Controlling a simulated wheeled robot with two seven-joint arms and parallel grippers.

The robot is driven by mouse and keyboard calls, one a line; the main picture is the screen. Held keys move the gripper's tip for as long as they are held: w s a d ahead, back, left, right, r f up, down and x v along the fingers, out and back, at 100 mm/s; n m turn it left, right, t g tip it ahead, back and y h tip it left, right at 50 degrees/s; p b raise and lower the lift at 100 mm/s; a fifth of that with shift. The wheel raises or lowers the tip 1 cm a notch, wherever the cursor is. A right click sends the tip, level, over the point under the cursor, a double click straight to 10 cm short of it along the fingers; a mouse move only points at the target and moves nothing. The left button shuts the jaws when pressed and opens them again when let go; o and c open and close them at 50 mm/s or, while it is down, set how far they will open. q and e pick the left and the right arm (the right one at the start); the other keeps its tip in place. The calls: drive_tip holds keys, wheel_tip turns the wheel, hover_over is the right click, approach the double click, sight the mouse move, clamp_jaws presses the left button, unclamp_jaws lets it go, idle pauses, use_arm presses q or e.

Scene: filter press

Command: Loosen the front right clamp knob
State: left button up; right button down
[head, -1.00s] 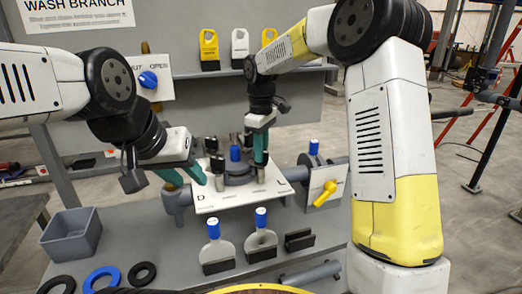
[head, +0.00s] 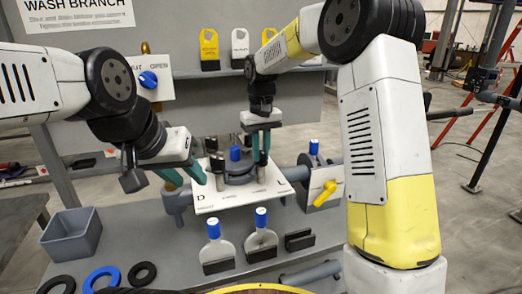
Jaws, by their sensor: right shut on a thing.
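The white filter press plate (head: 235,200) is marked D at its left and L at its right. My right gripper (head: 261,160) reaches down over the plate's right side, its teal fingers closed around the front right clamp knob (head: 261,174). Only the lower part of that dark knob shows below the fingers. Other dark clamp knobs (head: 218,166) stand at the plate's left, around the round grey press body (head: 238,177) with a blue cap. My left gripper (head: 191,180) is open and empty at the plate's left edge, its teal fingers apart.
A yellow valve handle (head: 326,193) is right of the plate. Two blue-topped paddles (head: 213,238) and black blocks stand in front. A grey bin (head: 72,235) and several rings (head: 102,279) lie at the left.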

sight(262, 151)
drive_tip(key=m, duration=0.5)
drive_tip(key=shift+m, duration=2.3)
drive_tip(key=c, duration=1.4)
unclamp_jaws()
drive_tip(key=shift+o, duration=0.2)
wheel_tip(262, 151, up, 7)
drive_tip(key=shift+r, duration=0.45)
drive_tip(key=shift+d, duration=0.1)
